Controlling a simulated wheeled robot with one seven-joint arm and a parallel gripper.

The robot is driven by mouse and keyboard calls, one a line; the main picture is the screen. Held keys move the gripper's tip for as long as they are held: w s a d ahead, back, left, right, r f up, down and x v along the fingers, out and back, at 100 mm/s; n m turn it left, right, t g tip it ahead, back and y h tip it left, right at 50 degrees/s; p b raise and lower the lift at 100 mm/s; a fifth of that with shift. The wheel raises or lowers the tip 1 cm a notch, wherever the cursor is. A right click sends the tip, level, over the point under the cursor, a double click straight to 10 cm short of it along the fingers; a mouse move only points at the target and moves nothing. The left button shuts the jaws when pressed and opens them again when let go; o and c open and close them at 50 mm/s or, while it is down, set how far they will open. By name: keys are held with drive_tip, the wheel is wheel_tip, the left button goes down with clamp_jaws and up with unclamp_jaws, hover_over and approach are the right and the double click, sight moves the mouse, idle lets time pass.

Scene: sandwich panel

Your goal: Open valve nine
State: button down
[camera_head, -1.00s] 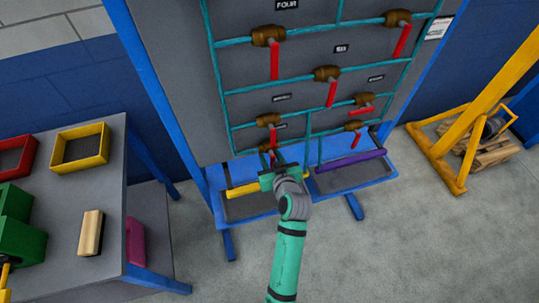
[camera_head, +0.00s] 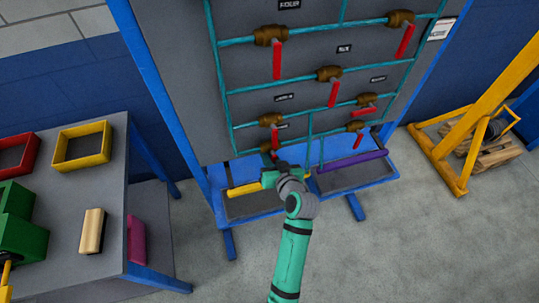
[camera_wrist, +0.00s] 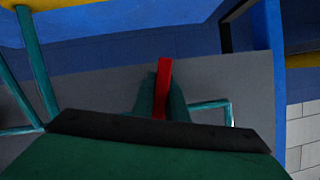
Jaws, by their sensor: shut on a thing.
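A grey panel (camera_head: 240,100) carries teal pipes with several brown valves, each with a red handle. My gripper (camera_head: 277,164) is at the bottom of the panel, at the lowest left valve, just under another valve (camera_head: 270,119) whose red handle hangs down. In the wrist view my gripper is shut on a red handle (camera_wrist: 163,80), which stands out between green fingers.
A blue-framed tray stand below the panel holds a yellow bar (camera_head: 246,188) and a purple bar (camera_head: 350,161) on either side of my gripper. A grey table (camera_head: 60,230) with bins stands at left. A yellow frame (camera_head: 452,165) stands at right. The floor between is clear.

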drive_tip(key=c, duration=1.8)
unclamp_jaws()
drive_tip(key=shift+o, duration=0.2)
drive_tip(key=shift+s, duration=0.1)
drive_tip(key=v, duration=1)
drive_tip(key=shift+s+d, duration=0.2)
drive_tip(key=shift+s, duration=0.1)
drive_tip(key=shift+r, duration=0.15)
